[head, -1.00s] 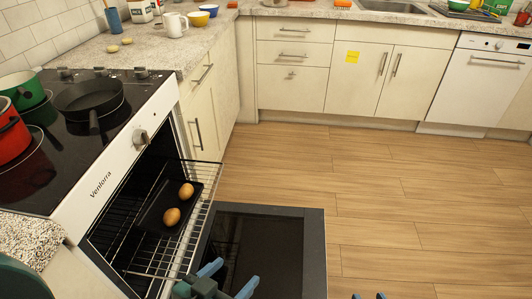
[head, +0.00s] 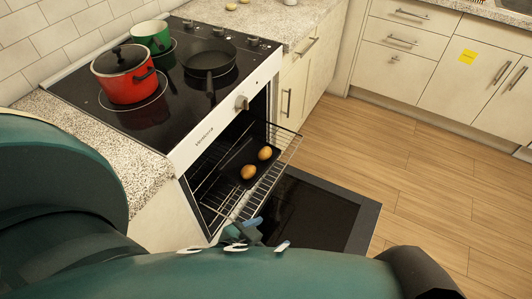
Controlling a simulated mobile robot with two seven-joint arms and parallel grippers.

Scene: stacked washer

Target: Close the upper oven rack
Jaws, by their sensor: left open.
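The upper oven rack (head: 288,152) is a wire rack pulled partly out of the oven. A black tray (head: 236,160) on it holds two brown, potato-like items, one farther back (head: 265,153) and one nearer (head: 248,172). The oven door (head: 315,215) is folded down, open. My left gripper (head: 262,236) has blue fingers and is open and empty, near the rack's front lower end, above the door. I cannot tell whether it touches the rack. My teal arm hides part of the door and the gripper's base. My right gripper is not in view.
The stove top above the oven holds a red pot (head: 128,80), a green pot (head: 152,36) and a black pan (head: 210,58). The speckled counter (head: 95,135) lies at left. White cabinets (head: 400,50) stand at the back. The wooden floor (head: 420,190) to the right is clear.

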